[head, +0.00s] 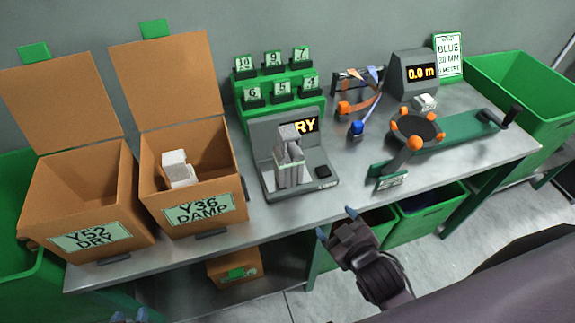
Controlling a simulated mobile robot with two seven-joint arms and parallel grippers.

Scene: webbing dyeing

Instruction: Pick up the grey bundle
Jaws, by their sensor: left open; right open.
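A grey bundle (290,170) stands upright on the grey meter (318,158), in front of its lit display, which is partly covered and reads "RY". A paler, whitish bundle (177,170) sits in the open cardboard box marked "Y36 DAMP" (205,212). My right gripper (337,223) is open and empty at the front edge of the bench, to the right of and nearer than the meter. My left gripper (130,316) shows only its blue fingertips at the bottom edge, below the boxes; it is open and away from both bundles.
An open box marked "Y52 DRY" (95,240) stands at the left of the bench. A green rack of numbered tags (277,88) is behind the meter. A winder with an orange-knobbed wheel (416,130) and a length counter (414,74) are at right. Green bins (520,90) flank the bench.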

